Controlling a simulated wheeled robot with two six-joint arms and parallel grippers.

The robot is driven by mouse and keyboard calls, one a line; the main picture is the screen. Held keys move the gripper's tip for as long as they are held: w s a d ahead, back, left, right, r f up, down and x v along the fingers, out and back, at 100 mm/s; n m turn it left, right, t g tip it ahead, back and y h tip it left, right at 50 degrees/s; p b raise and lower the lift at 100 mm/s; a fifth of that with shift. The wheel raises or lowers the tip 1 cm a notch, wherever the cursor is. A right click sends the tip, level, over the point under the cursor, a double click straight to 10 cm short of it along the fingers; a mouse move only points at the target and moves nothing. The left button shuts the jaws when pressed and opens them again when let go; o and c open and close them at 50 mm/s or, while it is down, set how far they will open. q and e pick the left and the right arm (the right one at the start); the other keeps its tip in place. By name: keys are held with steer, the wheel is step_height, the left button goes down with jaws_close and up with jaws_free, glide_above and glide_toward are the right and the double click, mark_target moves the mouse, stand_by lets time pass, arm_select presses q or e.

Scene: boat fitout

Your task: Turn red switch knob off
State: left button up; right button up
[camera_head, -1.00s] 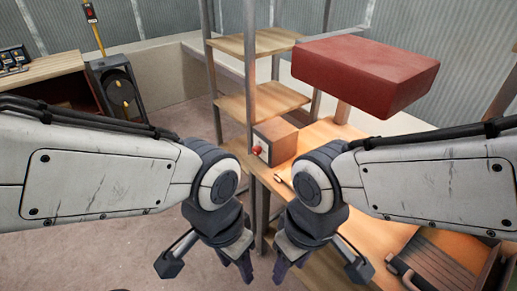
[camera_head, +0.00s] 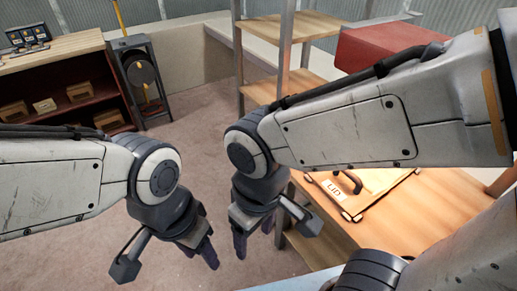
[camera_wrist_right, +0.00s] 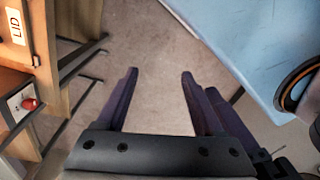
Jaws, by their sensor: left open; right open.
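The red switch knob (camera_wrist_right: 30,104) sits on a pale plate (camera_wrist_right: 19,103) on the side of a wooden box at the left of the right wrist view. In the head view my right arm hides it. My right gripper (camera_head: 254,235) is open and empty over the floor, left of the workbench; its fingers (camera_wrist_right: 160,75) point at bare floor in the wrist view, to the right of the knob and apart from it. My left gripper (camera_head: 203,250) is open and empty over the floor, left of the right one.
A wooden panel marked LID (camera_head: 385,183) with a dark handle lies on the workbench (camera_head: 425,224). A red block (camera_head: 385,48) and a wooden shelf unit (camera_head: 292,26) stand behind my right arm. A cabinet (camera_head: 60,84) stands at far left. The floor (camera_head: 200,110) between is clear.

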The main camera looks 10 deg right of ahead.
steer(key=w+d+f+m+t+h+b, duration=0.25)
steer(key=w+f+h+b, duration=0.2)
steer(key=w+b, duration=0.55)
steer(key=w+d+f+m+t+h+b, duration=0.2)
steer(key=w+f+m+h+b, duration=0.35)
steer(key=b, duration=0.75)
steer(key=w+d+f+m+t+h+b, duration=0.25)
steer(key=w+f+b, duration=0.35)
steer(key=w+b, duration=0.55)
steer(key=w+d+m+h+b, duration=0.1)
steer(key=w+d+b, duration=0.2)
steer(key=w+d+r+m+h+b, duration=0.1)
steer(key=w+d+m+h+b, duration=0.1)
steer(key=w+d+b, duration=0.1)
steer(key=w+d+m+h+b, duration=0.1)
steer(key=w+d+m+b, duration=0.1)
steer(key=w+d+b, duration=0.1)
steer(key=shift+d+r+m+h+b, duration=0.25)
steer(key=shift+d+r+h+b, duration=0.1)
steer(key=shift+b, duration=0.5)
jaws_close()
